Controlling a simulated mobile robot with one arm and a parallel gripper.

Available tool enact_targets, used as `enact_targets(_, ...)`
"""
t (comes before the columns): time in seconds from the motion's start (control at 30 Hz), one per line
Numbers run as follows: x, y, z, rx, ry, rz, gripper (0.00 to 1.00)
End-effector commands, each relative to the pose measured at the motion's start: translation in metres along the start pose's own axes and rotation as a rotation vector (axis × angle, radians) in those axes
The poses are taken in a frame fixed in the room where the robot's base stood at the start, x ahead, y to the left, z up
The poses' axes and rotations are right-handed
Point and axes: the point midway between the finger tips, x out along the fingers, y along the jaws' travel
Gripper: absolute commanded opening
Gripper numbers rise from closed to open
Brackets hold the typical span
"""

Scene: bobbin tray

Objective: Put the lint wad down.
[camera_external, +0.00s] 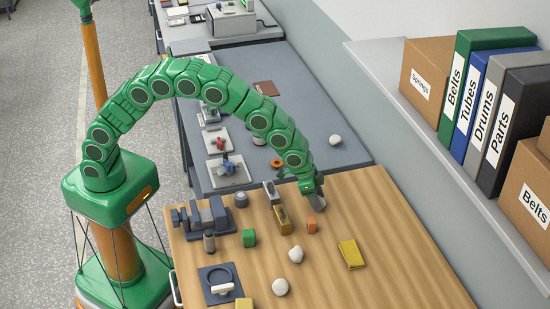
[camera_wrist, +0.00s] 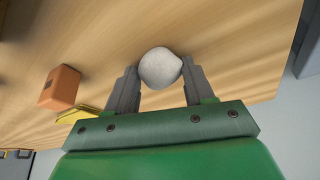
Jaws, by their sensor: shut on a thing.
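My gripper (camera_external: 317,204) is low over the right-hand part of the wooden table (camera_external: 395,235), behind a small orange block (camera_external: 311,226). In the wrist view, its two grey fingers are shut on a rounded whitish lint wad (camera_wrist: 160,68), one finger on each side. The held wad is hidden behind the fingers in the outside view. Whether it touches the wood or hangs just above it, I cannot tell.
Similar whitish lumps lie on the wood (camera_external: 295,254) (camera_external: 280,287) and on the grey bench (camera_external: 335,140). A yellow pad (camera_external: 351,254), green block (camera_external: 249,238) and dark vise (camera_external: 205,217) stand around. The wood to the right is clear.

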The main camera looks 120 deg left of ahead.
Motion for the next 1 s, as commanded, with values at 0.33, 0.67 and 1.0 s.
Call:
enact_targets(0.33,-0.002,0.000,-0.001,0.000,0.000,0.000,0.19)
enact_targets(0.67,-0.034,0.000,-0.011,0.001,0.001,-0.001,0.19)
enact_targets(1.0,-0.076,-0.001,0.003,0.000,0.001,0.000,0.19)
